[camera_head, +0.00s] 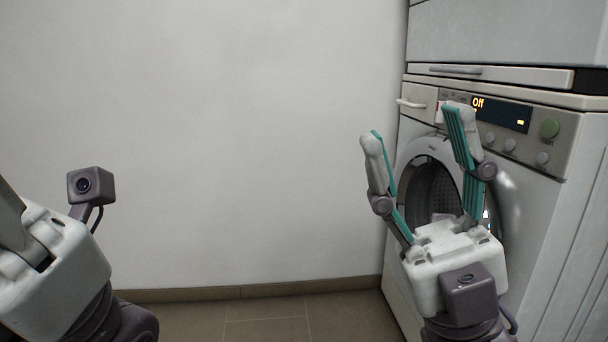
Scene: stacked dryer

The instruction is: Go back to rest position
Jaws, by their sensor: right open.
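My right gripper (415,125) is open and points up in front of the machine. Its two fingers with teal pads are spread wide, and nothing is between them. From this view it covers part of the round opening of the white dryer (555,205); I cannot tell whether it touches the machine. My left gripper (45,255) shows only its white body and wrist camera at the lower left edge. Its fingertips are outside the picture.
The dryer's display (505,114) reads "Off". The perforated drum (430,187) shows through the round opening, with something pale low inside. Another white unit (510,32) is stacked above. A bare wall (210,130) and tiled floor (265,318) lie between my arms.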

